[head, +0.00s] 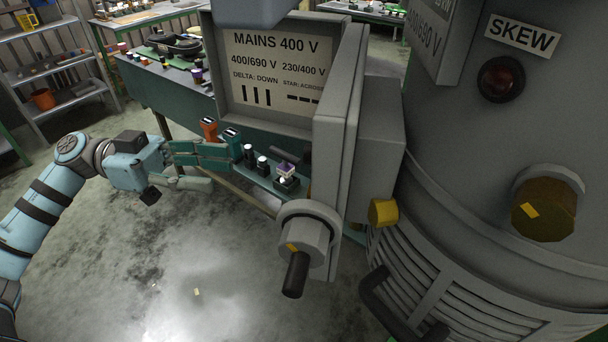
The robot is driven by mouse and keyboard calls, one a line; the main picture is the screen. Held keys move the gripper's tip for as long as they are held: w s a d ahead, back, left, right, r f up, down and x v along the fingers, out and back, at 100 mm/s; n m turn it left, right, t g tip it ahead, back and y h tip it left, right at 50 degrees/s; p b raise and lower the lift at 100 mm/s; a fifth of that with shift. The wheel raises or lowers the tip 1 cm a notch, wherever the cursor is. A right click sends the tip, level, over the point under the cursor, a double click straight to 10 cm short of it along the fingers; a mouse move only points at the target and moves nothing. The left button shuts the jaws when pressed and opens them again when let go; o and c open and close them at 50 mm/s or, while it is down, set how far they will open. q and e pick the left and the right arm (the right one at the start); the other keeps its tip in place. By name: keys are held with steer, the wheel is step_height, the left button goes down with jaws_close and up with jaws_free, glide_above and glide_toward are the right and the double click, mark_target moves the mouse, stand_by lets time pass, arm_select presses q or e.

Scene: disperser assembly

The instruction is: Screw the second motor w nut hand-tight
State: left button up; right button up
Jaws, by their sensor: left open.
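The open terminal box (320,150) on the large grey motor has a label plate (277,67) reading MAINS 400 V on its inner face. A row of small terminal parts shows beside it: an orange-topped one (208,128), a teal-topped one (231,137), black posts (249,154) and a purple-and-white piece (286,171) on a dark block. I cannot tell which one carries the motor W nut. My left gripper (232,170) is open, its fingers pointing right toward the posts, with nothing visible between them. My right gripper is not in view.
A cable gland (306,236) with a black stub juts out below the box. The motor housing (480,180), with a SKEW label (523,36), fills the right side. A workbench (160,90) with small parts stands behind.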

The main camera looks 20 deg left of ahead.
arm_select(q)
steer(key=d+p, duration=0.2)
steer(key=d, duration=1.2)
steer(key=shift+d+g+p, duration=0.25)
steer(key=shift+g+p, duration=0.05)
steer(key=shift+w+a, duration=0.1)
steer(key=shift+a, duration=0.05)
steer(key=shift+c, duration=0.6)
jaws_close()
